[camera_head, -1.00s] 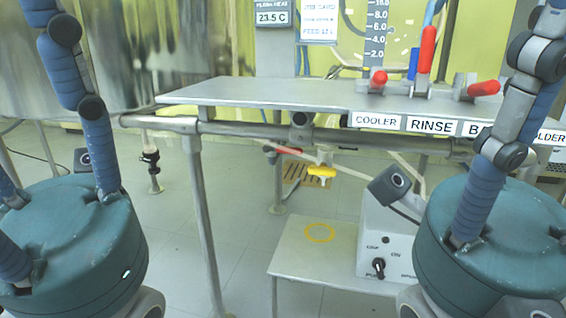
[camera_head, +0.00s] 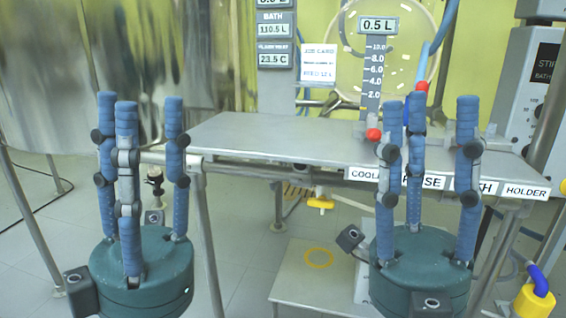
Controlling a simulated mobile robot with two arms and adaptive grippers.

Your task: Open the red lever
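Several levers stand at the back of the right end of the metal bench. A red lever knob (camera_head: 374,134) shows just left of my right gripper's fingers. No contact with a lever is visible. My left gripper (camera_head: 140,105) is open and empty, fingers up, left of the bench.
The metal bench (camera_head: 270,135) has a clear top to the left. Labels run along its front edge, partly hidden, ending with HOLDER (camera_head: 525,190). A yellow handle (camera_head: 320,203) hangs below. A low shelf (camera_head: 300,280) is underneath. A scale (camera_head: 373,70) stands behind.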

